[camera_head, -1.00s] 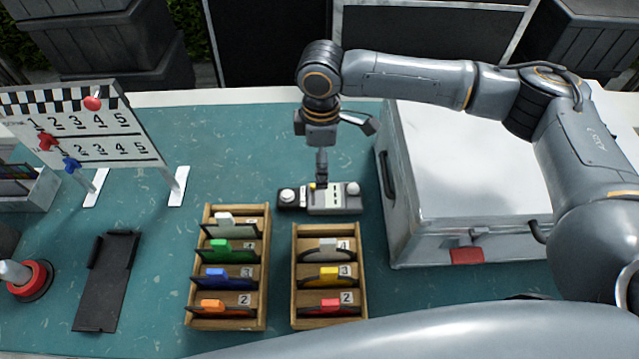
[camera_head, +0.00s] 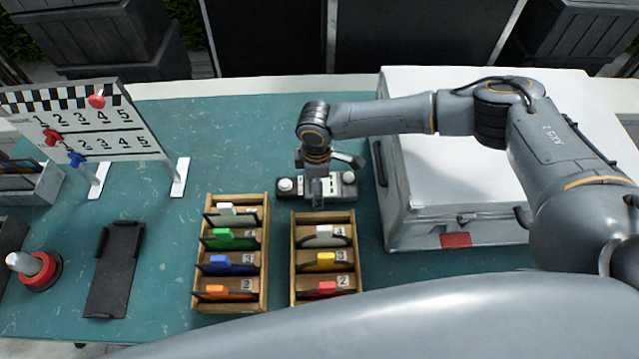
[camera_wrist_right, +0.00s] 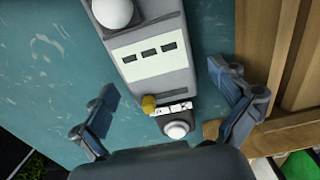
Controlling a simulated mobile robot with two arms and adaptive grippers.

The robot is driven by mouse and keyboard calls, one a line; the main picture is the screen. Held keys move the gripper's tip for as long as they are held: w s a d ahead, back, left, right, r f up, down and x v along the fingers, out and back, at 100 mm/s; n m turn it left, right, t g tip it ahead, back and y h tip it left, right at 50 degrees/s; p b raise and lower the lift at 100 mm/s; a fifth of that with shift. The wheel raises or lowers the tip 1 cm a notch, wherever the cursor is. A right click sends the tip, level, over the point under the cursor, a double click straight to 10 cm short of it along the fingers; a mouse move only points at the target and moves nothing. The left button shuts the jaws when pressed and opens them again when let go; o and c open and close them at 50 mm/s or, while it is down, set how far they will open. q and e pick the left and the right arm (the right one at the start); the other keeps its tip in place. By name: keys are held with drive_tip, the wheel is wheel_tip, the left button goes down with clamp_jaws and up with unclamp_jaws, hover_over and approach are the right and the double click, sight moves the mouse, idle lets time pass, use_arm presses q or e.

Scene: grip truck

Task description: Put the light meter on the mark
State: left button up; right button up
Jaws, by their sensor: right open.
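A grey, elongated device that looks like the light meter (camera_head: 334,186) lies on the green table, behind two wooden boxes. In the right wrist view the light meter (camera_wrist_right: 152,58) has a white dome at its top end, a pale panel with three dark windows, a yellow knob and a smaller dome on a dark end piece. My right gripper (camera_wrist_right: 172,98) is open, its fingers apart on either side of the device's lower end. In the head view my right gripper (camera_head: 317,194) is over the device and hides its middle. I cannot make out the mark. My left gripper is not in view.
The left wooden box (camera_head: 262,265) and right wooden box (camera_head: 294,270) hold coloured tabbed cards close in front. A silver case (camera_head: 460,235) stands right. A numbered board (camera_head: 110,135), black tray (camera_head: 115,268) and red-based knob (camera_head: 40,272) are left. Table between board and device is clear.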

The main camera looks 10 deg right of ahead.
drive_tip(key=c, duration=1.5)
drive_tip(key=shift+r, duration=0.1)
